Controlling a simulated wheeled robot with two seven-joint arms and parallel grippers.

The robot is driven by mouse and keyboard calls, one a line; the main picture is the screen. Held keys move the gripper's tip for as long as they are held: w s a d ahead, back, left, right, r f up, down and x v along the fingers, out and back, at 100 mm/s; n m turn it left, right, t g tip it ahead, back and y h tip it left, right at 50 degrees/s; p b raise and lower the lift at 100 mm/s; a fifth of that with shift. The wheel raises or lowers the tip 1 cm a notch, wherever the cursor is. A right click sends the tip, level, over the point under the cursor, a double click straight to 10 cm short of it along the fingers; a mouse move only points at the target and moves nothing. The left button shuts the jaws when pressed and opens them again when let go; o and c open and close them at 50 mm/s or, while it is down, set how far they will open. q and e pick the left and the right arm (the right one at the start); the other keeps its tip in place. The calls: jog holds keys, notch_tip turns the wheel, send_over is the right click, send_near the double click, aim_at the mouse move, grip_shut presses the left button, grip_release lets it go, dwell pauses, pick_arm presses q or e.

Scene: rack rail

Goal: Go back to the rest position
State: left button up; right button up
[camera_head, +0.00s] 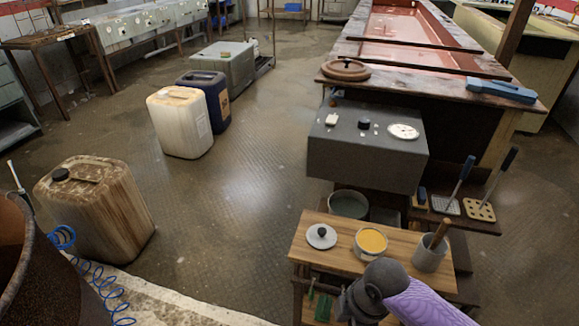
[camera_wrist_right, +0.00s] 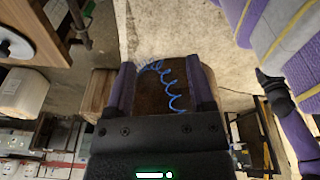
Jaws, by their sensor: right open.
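My right gripper (camera_wrist_right: 160,88) is open in the right wrist view, its two purple fingers apart with nothing held between them. Behind the gap I see a rusty brown surface and a blue coiled hose (camera_wrist_right: 172,88). In the head view my right arm, purple and dark grey, comes in at the bottom right in front of the small wooden table (camera_head: 400,262). My right gripper's fingers cannot be made out there. My left gripper is not visible in the head view. A purple and dark arm part of mine shows at the right of the wrist view.
The table holds a lid (camera_head: 321,236), a yellow-filled can (camera_head: 370,243) and a grey cup (camera_head: 430,254) with a wooden handle. Behind it is a grey control box (camera_head: 365,148). A stained canister (camera_head: 95,212) and a rusty drum (camera_head: 40,275) stand left.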

jog(key=s+d+f+m+t+h, duration=0.1)
jog(key=s+d+f+m, duration=0.35)
jog(key=f, duration=0.35)
jog(key=s+d+f+m, duration=0.3)
jog(key=s+f+m, duration=0.15)
jog(key=f, duration=0.45)
jog(key=s+d+f+m+g+h, duration=0.1)
jog(key=s+f+m, duration=0.2)
jog(key=s, duration=1)
jog(key=s+d+f+m+g, duration=0.1)
jog(key=s+d+f+m, duration=0.1)
jog(key=s, duration=1.1)
notch_tip(320, 180, down, 2)
jog(key=shift+s+m+h, duration=0.4)
jog(key=shift+m, duration=0.3)
